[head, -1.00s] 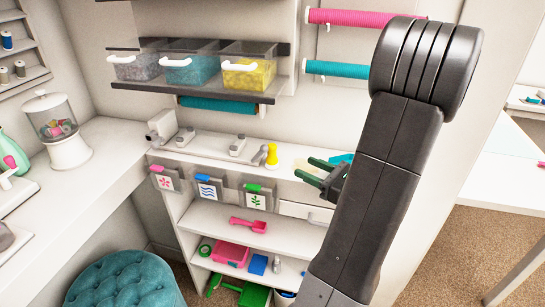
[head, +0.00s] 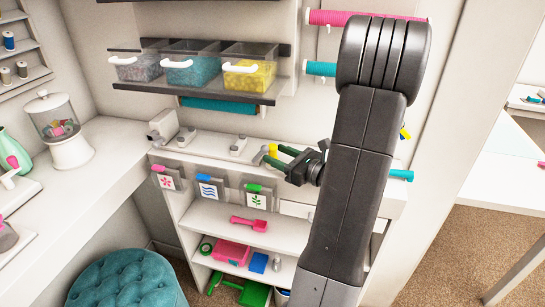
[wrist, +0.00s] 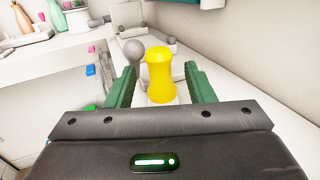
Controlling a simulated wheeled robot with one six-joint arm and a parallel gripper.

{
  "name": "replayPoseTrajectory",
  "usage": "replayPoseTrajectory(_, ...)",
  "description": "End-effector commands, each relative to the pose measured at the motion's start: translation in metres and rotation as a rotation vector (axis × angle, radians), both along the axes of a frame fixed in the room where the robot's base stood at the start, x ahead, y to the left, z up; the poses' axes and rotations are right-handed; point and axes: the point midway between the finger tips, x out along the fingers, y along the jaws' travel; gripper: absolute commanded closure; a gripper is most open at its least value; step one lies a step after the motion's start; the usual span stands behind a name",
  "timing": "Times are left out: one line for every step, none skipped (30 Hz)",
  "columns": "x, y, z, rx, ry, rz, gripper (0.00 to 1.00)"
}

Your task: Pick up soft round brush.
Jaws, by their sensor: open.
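A yellow, waisted upright handle (wrist: 159,75), which I take to be the soft round brush, stands on the white counter. Its lower end and any bristles are hidden. In the head view the yellow piece (head: 272,150) shows only partly, at my fingertips. My gripper (wrist: 160,84) is open, with one green finger on each side of the yellow handle in the wrist view. I see a gap on both sides, so the fingers do not appear shut on it. My gripper (head: 273,156) in the head view reaches left across the counter.
A grey round-topped tool (wrist: 134,52) stands close beside the yellow handle, near the left finger. Grey craft tools (head: 238,146) sit farther left along the wall. Bins (head: 188,70) hang above. Card pockets (head: 210,188) line the counter's front, with a pink scoop (head: 248,223) on the shelf below.

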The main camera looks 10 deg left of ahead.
Motion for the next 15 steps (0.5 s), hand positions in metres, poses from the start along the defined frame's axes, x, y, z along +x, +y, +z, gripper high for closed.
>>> replayPoseTrajectory(0.0001,0.0001,-0.0001,0.000,0.000,0.000,0.51)
replayPoseTrajectory(0.0001,0.0000,-0.0001,0.000,0.000,0.000,0.51)
replayPoseTrajectory(0.0001,-0.0002,-0.0001,0.000,0.000,0.000,0.51)
replayPoseTrajectory(0.0001,-0.0001,-0.0001,0.000,0.000,0.000,0.51)
replayPoseTrajectory(0.0000,-0.0002,-0.0001,0.000,0.000,0.000,0.53)
replayPoseTrajectory(0.0000,-0.0002,-0.0001,0.000,0.000,0.000,0.61)
replayPoseTrajectory(0.0000,-0.0002,-0.0001,0.000,0.000,0.000,0.67)
replayPoseTrajectory(0.0000,-0.0002,-0.0001,0.000,0.000,0.000,0.73)
replayPoseTrajectory(0.0000,-0.0002,-0.0001,0.000,0.000,0.000,0.81)
replayPoseTrajectory(0.0000,-0.0003,-0.0001,0.000,0.000,0.000,0.87)
replayPoseTrajectory(0.0000,-0.0003,-0.0001,0.000,0.000,0.000,0.93)
replayPoseTrajectory(0.0000,-0.0003,-0.0001,0.000,0.000,0.000,1.00)
replayPoseTrajectory(0.0000,-0.0003,-0.0001,0.000,0.000,0.000,1.00)
replayPoseTrajectory(0.0000,-0.0003,-0.0001,0.000,0.000,0.000,1.00)
replayPoseTrajectory(0.0000,-0.0003,-0.0001,0.000,0.000,0.000,1.00)
